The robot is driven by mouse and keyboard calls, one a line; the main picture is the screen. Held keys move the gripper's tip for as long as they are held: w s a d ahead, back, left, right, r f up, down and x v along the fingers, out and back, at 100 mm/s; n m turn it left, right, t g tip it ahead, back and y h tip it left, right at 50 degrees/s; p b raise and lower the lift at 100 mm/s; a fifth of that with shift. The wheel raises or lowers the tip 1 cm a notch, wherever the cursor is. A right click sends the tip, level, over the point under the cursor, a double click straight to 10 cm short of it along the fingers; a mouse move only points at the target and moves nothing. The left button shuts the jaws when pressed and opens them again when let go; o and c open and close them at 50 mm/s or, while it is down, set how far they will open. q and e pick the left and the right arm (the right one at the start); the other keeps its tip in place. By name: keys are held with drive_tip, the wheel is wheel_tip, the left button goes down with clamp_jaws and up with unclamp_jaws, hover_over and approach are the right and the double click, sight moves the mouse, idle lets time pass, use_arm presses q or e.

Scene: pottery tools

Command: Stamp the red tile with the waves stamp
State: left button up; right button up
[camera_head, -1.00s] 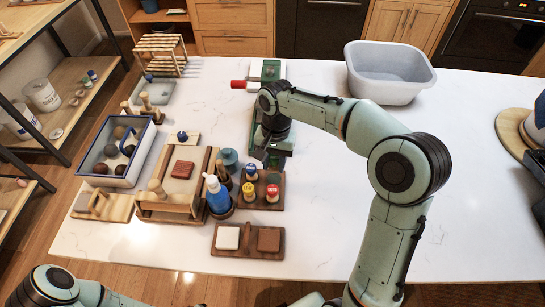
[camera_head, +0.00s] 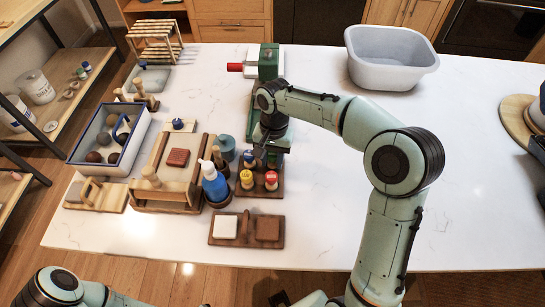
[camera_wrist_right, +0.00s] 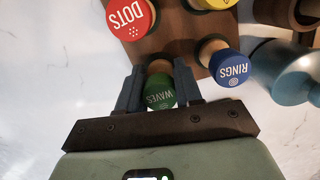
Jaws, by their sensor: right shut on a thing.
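The red tile (camera_head: 178,157) lies flat on the wooden board (camera_head: 155,189) left of the stamp rack (camera_head: 260,191). In the right wrist view, the waves stamp (camera_wrist_right: 161,96) has a green top marked WAVES and a light wooden neck. My right gripper (camera_wrist_right: 158,82) is shut on it, one finger on each side, at the rack's edge. I cannot tell whether the stamp is still seated. In the head view my right gripper (camera_head: 273,158) is over the rack's far right corner and hides the stamp. My left gripper is out of view.
The red DOTS stamp (camera_wrist_right: 130,16), blue RINGS stamp (camera_wrist_right: 229,67) and a yellow stamp (camera_head: 246,179) stand close by in the rack. A blue bottle (camera_head: 214,186) stands between rack and board.

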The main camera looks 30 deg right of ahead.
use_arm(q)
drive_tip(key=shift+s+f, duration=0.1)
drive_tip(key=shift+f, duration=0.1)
use_arm(e)
drive_tip(key=shift+f, duration=0.35)
drive_tip(key=o, duration=1.1)
drive_tip(key=r, duration=0.4)
drive_tip(key=w+r+p, duration=0.1)
drive_tip(key=r, duration=0.3)
drive_tip(key=d+r+p, duration=0.1)
drive_tip(key=r, duration=0.3)
drive_tip(key=shift+w, duration=0.15)
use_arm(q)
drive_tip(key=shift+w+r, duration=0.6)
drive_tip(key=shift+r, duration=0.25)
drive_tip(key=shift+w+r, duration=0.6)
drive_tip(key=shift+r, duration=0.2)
use_arm(e)
drive_tip(key=shift+r, duration=0.65)
